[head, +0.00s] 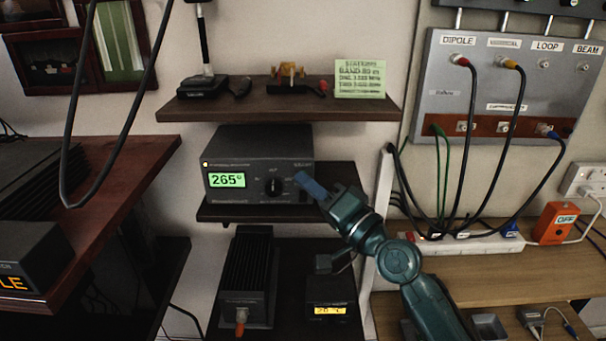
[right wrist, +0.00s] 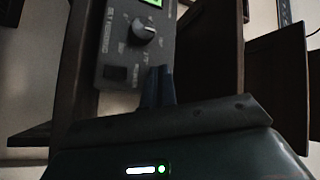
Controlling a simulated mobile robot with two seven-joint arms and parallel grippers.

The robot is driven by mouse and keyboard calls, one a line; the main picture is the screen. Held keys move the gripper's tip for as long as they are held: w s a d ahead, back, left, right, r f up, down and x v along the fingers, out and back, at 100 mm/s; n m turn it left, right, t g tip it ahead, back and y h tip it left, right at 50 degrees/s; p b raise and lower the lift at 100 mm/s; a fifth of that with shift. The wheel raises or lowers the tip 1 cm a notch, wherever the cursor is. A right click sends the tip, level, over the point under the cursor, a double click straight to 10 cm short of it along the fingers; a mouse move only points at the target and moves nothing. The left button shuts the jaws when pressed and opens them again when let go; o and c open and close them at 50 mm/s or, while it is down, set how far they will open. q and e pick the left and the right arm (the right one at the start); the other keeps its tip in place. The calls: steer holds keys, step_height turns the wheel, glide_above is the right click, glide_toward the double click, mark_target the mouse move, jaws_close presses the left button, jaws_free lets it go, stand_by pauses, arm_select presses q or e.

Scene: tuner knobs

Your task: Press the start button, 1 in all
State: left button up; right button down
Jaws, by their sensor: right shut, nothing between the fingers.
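The tuner (head: 240,150) is a dark grey box on the middle shelf, with a lit green display (head: 226,180) reading about 265 and a round black knob (head: 273,187). The knob also shows in the right wrist view (right wrist: 143,30). A small dark rectangle (right wrist: 115,72) on the panel beside the knob looks like a button; its label is too blurred to read. My right gripper (head: 305,182) is shut and empty, its blue-grey tips at the panel's right end. In the wrist view the tips (right wrist: 158,75) lie beside the rectangle; I cannot tell whether they touch the panel. My left gripper is not in view.
An upper shelf (head: 280,110) with small items and a green note (head: 360,79) overhangs the tuner. A finned black unit (head: 247,275) and a small amber-display box (head: 331,304) stand below. A black cable (head: 152,60) hangs at left. Cables run from the panel (head: 440,95) at right.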

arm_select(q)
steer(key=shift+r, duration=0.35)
arm_select(e)
steer(key=shift+s, duration=0.65)
arm_select(q)
steer(key=shift+p, duration=0.3)
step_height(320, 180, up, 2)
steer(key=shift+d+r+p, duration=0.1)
steer(key=shift+p, duration=1)
arm_select(e)
steer(key=s, duration=0.5)
